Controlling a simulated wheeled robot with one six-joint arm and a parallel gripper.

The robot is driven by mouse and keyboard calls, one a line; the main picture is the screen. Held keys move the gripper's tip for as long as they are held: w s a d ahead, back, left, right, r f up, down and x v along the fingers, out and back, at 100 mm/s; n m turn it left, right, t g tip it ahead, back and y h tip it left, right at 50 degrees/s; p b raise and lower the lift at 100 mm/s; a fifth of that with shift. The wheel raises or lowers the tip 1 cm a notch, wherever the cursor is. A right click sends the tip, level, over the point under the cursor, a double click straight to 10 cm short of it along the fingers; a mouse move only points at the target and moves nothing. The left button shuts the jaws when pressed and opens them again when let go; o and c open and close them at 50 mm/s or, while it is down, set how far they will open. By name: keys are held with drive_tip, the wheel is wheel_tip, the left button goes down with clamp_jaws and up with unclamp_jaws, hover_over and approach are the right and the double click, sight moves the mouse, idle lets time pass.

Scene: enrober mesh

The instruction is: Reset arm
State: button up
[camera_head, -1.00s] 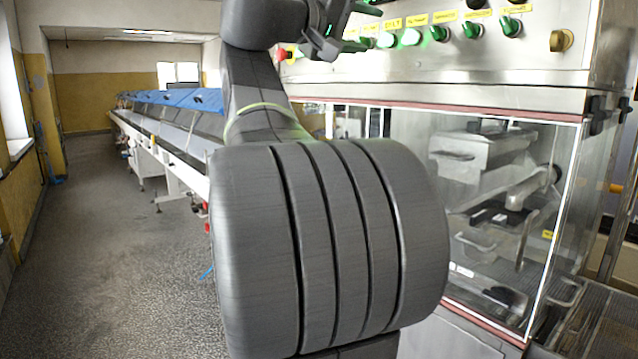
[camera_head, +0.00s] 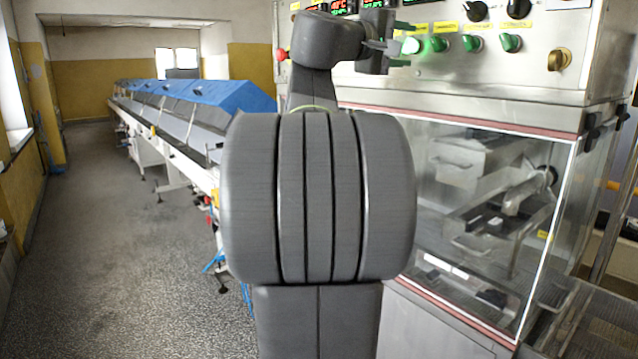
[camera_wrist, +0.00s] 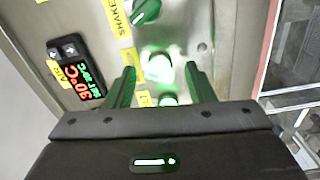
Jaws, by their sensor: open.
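My gripper (camera_head: 402,38) is in front of the control panel (camera_head: 490,72) of a steel machine, at the upper middle of the head view. In the wrist view its two dark green-tinted fingers (camera_wrist: 160,75) are spread apart with nothing held between them. A brightly lit green button (camera_wrist: 158,66) shows between the fingertips; I cannot tell whether they touch the panel. A green knob (camera_wrist: 146,12) with a yellow label is just beyond. My arm covers the left part of the machine in the head view.
The machine's clear-walled cabinet (camera_head: 480,215) stands at the right, below the panel. A long conveyor line (camera_head: 180,140) with blue covers (camera_head: 215,95) runs back on the left. The grey floor (camera_head: 100,230) at the far left is clear.

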drive_tip(key=n+p, duration=0.6)
drive_tip(key=n, duration=0.1)
drive_tip(key=shift+r, duration=0.3)
drive_tip(key=shift+s+a+f, duration=0.25)
drive_tip(key=shift+a+f, duration=0.05)
drive_tip(key=shift+a, duration=0.05)
drive_tip(key=shift+v, duration=0.8)
drive_tip(key=shift+d+r, duration=0.1)
